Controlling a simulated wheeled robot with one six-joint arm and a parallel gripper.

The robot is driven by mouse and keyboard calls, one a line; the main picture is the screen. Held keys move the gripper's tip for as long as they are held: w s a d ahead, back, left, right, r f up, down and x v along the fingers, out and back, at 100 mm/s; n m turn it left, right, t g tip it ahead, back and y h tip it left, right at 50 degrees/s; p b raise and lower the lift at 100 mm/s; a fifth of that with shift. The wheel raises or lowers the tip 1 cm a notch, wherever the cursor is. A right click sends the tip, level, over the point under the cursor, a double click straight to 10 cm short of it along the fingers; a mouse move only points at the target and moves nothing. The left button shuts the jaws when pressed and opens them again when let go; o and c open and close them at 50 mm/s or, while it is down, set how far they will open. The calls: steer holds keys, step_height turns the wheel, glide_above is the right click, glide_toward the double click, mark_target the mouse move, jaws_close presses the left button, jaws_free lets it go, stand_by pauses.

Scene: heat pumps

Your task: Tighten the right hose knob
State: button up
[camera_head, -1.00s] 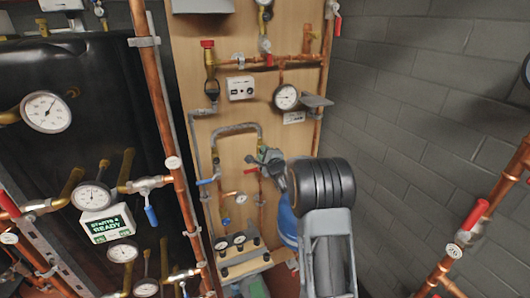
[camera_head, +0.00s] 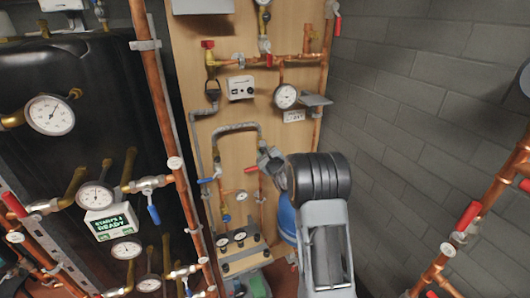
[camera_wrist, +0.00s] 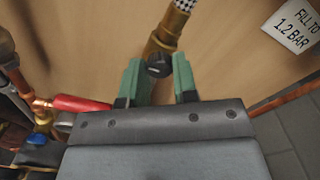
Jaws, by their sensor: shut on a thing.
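The black hose knob (camera_wrist: 160,66) sits on a brass fitting (camera_wrist: 163,38) below a braided hose (camera_wrist: 184,6) in the wrist view. My gripper (camera_wrist: 158,72) has one green finger on each side of this knob and is shut on it. In the head view my gripper (camera_head: 264,162) is at the wooden board, below the round gauge and right of the grey pipe loop. My wrist hides the knob there. The frames do not show how tight the knob is.
A red-handled valve (camera_wrist: 80,103) lies left of my gripper in the wrist view. A "Fill to 1.2 bar" sign (camera_wrist: 296,25) is at upper right. Copper pipes (camera_head: 481,215) and a grey block wall (camera_head: 420,120) stand on the right. A black tank (camera_head: 85,100) is on the left.

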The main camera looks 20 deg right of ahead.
stand_by(0.3)
steer(key=o, duration=0.9)
steer(key=shift+o, duration=0.2)
steer(key=s+b, duration=0.3)
steer(key=s, duration=1.1)
steer(key=shift+w, duration=0.1)
